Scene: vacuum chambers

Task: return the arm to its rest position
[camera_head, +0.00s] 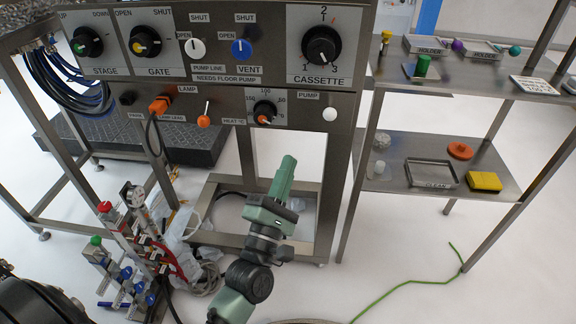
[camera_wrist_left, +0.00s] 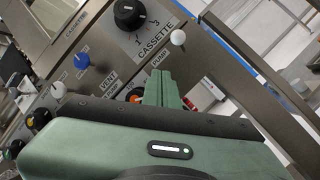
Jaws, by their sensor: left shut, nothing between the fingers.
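My left gripper (camera_head: 288,162) is green with dark wrist joints. In the head view it stands raised in front of the panel's lower frame, its fingers pointing up and slightly right. The fingers are together and hold nothing. In the left wrist view the shut fingers (camera_wrist_left: 163,88) point toward the control panel, just below the white PUMP knob in the picture. The control panel (camera_head: 222,70) fills the upper left of the head view, with STAGE, GATE, VENT and CASSETTE knobs. I cannot tell the exact gap between fingertips and panel. My right gripper is not in view.
A steel shelf unit (camera_head: 390,178) at right carries holders, a clean tray (camera_head: 432,174), an orange disc (camera_head: 460,150) and a yellow block (camera_head: 485,181). A valve manifold (camera_head: 125,255) with hoses stands at lower left. A green cable (camera_head: 405,284) lies on the otherwise clear right floor.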

